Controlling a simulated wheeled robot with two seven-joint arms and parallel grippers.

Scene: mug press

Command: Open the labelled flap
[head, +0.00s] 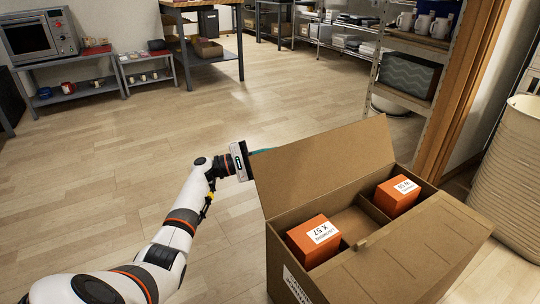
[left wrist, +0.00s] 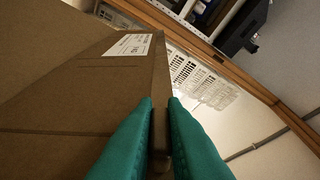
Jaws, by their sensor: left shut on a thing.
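A large cardboard box stands at the right in the head view, with one flap (head: 325,165) standing raised along its far-left side. My left gripper (head: 262,151) is at that flap's upper left edge. In the left wrist view the teal fingers (left wrist: 160,115) are shut on the edge of a cardboard flap (left wrist: 75,95) that carries a white printed label (left wrist: 128,45). The label does not show on the flap's side facing the head camera. Another flap (head: 415,255) lies on the near right side. My right gripper is not in view.
The box holds two orange cartons, a near one (head: 314,240) and a far one (head: 396,195), in divided compartments. A metal shelf (head: 410,100) and a ribbed cream bin (head: 512,180) stand close behind and right. The wooden floor (head: 100,180) to the left is clear.

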